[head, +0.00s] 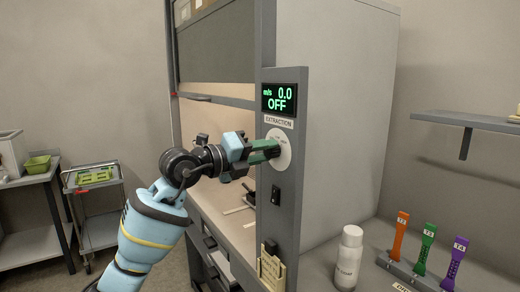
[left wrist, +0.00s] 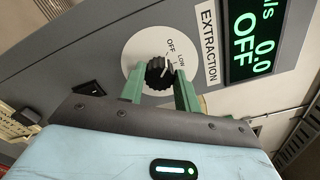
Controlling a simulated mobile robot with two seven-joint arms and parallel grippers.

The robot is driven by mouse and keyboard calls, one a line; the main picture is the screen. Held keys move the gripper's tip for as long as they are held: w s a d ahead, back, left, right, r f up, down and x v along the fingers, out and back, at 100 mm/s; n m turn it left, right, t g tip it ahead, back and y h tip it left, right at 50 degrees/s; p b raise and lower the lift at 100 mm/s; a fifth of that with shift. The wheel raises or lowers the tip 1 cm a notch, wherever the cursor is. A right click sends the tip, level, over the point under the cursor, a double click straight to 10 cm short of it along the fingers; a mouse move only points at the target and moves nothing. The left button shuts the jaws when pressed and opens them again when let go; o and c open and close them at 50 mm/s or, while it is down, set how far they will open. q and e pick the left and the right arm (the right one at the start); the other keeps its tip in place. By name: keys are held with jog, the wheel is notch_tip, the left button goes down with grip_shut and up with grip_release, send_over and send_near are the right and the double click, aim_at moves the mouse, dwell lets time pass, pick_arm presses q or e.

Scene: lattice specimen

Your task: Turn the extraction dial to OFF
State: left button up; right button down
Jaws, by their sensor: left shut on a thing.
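The extraction dial is a black ridged knob (left wrist: 159,72) on a round white plate (head: 279,150) marked OFF and LOW, on the grey front post of the fume cupboard. My left gripper (head: 268,149) is at the plate, its green fingers on either side of the knob and shut on it. In the head view the fingers hide the knob. The knob's white pointer mark is partly visible in the left wrist view; its exact setting is hard to tell. The display (head: 284,98) above reads 0.0 and OFF in green; it also shows in the left wrist view (left wrist: 250,40). My right gripper is not in view.
A black switch (head: 276,195) sits below the dial on the same post. A white bottle (head: 348,257) and a rack with orange, green and purple strips (head: 427,247) stand at the right. A cart (head: 95,205) stands at the left.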

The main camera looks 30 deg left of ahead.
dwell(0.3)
pick_arm(q)
jog(key=o, duration=1)
jog(key=shift+b+v, duration=0.65)
jog(key=shift+v, duration=3.3)
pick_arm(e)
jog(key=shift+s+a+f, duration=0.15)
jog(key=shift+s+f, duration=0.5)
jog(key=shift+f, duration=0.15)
